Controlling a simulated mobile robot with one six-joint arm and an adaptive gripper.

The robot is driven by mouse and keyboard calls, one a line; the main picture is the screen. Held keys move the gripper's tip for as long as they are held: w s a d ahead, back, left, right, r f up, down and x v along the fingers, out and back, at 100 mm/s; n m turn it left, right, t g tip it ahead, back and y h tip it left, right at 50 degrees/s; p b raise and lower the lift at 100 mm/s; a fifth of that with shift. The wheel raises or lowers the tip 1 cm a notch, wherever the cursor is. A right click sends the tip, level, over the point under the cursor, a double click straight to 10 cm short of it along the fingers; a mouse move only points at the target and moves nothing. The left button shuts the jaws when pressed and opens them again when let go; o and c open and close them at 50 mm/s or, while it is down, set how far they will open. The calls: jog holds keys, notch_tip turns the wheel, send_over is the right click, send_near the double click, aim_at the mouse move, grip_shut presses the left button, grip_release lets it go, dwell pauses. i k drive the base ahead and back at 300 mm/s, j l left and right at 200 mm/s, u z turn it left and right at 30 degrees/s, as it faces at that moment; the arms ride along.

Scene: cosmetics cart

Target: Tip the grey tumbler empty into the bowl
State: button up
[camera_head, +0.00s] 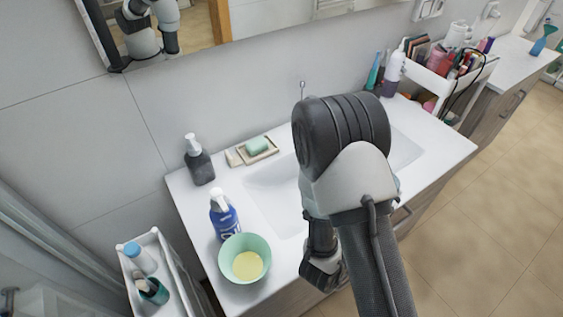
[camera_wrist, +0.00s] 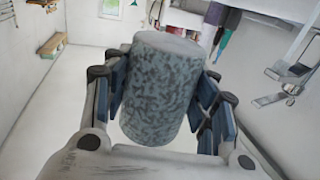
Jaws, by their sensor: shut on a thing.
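The grey tumbler (camera_wrist: 160,92), a mottled grey cylinder, is between the blue-padded fingers of my gripper (camera_wrist: 163,82) in the wrist view. My gripper is shut on its sides. The tumbler's inside does not show. In the head view my arm hides the tumbler, and the dark gripper parts (camera_head: 321,268) show below the arm, over the counter's front edge. The bowl (camera_head: 231,271) is light green with something yellow in it. It stands on the counter's front left, left of my gripper and apart from it.
A blue pump bottle (camera_head: 224,217) stands right behind the bowl. A dark grey pump bottle (camera_head: 200,164) and a soap dish (camera_head: 241,155) with green soap are farther back. The sink (camera_head: 268,198) lies right of the bowl. A white cart (camera_head: 177,279) stands at left.

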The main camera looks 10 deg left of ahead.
aim_at(245, 257)
jog(key=i+l, duration=0.15)
jog(key=l, duration=0.2)
jog(key=i+l, duration=0.15)
jog(key=l, duration=0.2)
jog(key=i+l, duration=0.15)
jog(key=l, duration=0.25)
jog(key=i+l, duration=0.15)
jog(key=l, duration=0.2)
jog(key=i+l, duration=0.2)
jog(key=l, duration=0.15)
jog(key=l+u, duration=0.2)
jog(key=u, duration=0.15)
jog(key=i+l+u, duration=0.1)
jog(key=l+u, duration=0.15)
jog(key=u, duration=3.5)
jog(key=i+l+u, duration=0.1)
jog(key=l+u, duration=0.15)
jog(key=l, duration=0.15)
jog(key=i+l, duration=0.1)
jog(key=l, duration=0.2)
